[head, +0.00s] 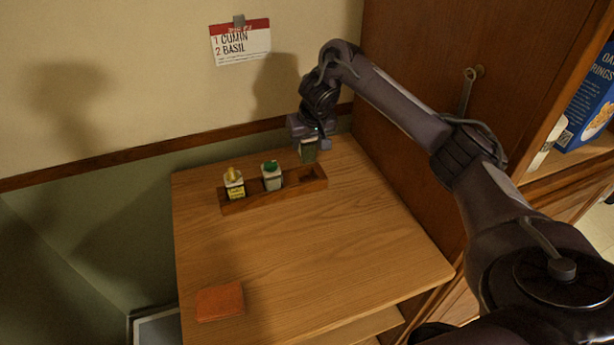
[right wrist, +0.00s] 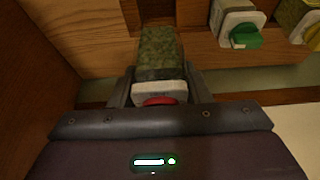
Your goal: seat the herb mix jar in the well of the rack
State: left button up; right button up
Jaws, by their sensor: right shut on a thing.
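The herb mix jar (head: 308,152), dark green with a red cap in the right wrist view (right wrist: 160,52), is held in my right gripper (head: 310,138). The fingers (right wrist: 158,88) are shut on its sides near the cap. The wooden rack (head: 262,203) lies on the counter and also shows in the right wrist view (right wrist: 195,45). The jar is at the rack's right end, by a dark, empty-looking well. I cannot tell whether its base is inside the well or just above or behind it. My left gripper is out of view.
A yellow-capped jar (head: 235,186) and a green-capped jar (head: 272,179) stand in the rack to the left. A reddish-brown block or cloth (head: 220,302) lies at the counter's front left. A wooden cabinet side (head: 420,130) bounds the right. The middle counter (head: 330,245) is clear.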

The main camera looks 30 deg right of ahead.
aim_at(307, 165)
notch_tip(307, 165, down, 4)
jog(key=shift+f+b, duration=0.1)
jog(key=shift+b, duration=0.45)
jog(key=shift+f, duration=0.3)
notch_tip(307, 165, down, 3)
jog(key=shift+f, duration=0.25)
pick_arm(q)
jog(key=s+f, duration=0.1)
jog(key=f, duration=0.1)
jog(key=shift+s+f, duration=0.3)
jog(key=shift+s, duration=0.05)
pick_arm(e)
jog(key=shift+f, duration=0.15)
jog(key=o, duration=1.1)
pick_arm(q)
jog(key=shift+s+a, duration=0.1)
pick_arm(e)
jog(key=shift+o, duration=0.2)
